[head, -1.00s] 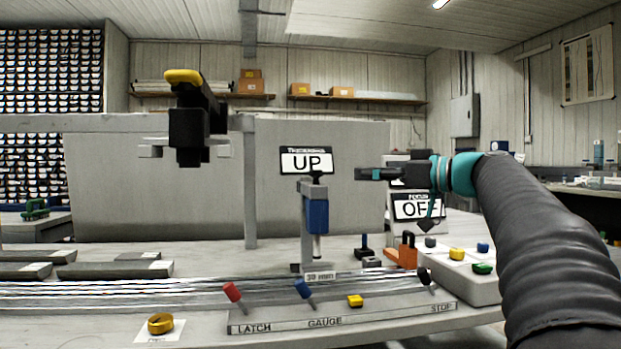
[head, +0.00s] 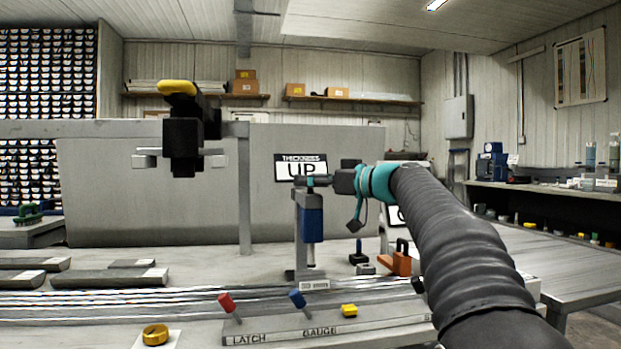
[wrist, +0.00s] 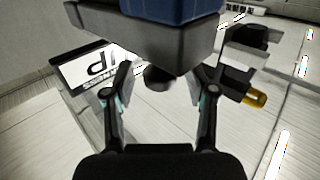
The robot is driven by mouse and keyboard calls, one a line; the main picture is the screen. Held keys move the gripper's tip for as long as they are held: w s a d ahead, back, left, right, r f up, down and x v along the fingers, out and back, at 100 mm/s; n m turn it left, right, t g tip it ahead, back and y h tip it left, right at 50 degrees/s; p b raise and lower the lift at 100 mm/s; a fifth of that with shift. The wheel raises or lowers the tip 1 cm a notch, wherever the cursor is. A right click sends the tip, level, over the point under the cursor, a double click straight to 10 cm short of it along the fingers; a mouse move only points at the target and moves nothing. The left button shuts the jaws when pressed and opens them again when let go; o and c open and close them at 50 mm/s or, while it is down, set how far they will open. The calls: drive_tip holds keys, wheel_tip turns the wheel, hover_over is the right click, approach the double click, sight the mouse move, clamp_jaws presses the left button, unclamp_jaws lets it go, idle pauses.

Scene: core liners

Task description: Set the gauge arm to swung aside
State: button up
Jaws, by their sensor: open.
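The thickness gauge stands upright on the bench, with a grey post (head: 301,236) and a blue body (head: 313,222). A sign (head: 301,167) behind it reads "THICKNESS UP", partly covered by my gripper. My gripper (head: 306,181) is at the top of the gauge, coming from the right. In the wrist view my gripper (wrist: 167,82) is open, with a black round knob (wrist: 158,77) between its fingers. The blue body (wrist: 170,10) and grey arm (wrist: 145,38) lie just beyond. I cannot tell whether the fingers touch the knob.
A front panel marked LATCH and GAUGE holds a red lever (head: 229,305), a blue lever (head: 298,299) and a yellow button (head: 349,311). A yellow-topped black device (head: 182,135) stands at left. Grey core trays (head: 110,276) lie on the left.

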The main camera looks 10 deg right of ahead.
drive_tip(key=shift+w+a, duration=0.1)
drive_tip(key=shift+a, duration=0.05)
clamp_jaws()
idle(0.4)
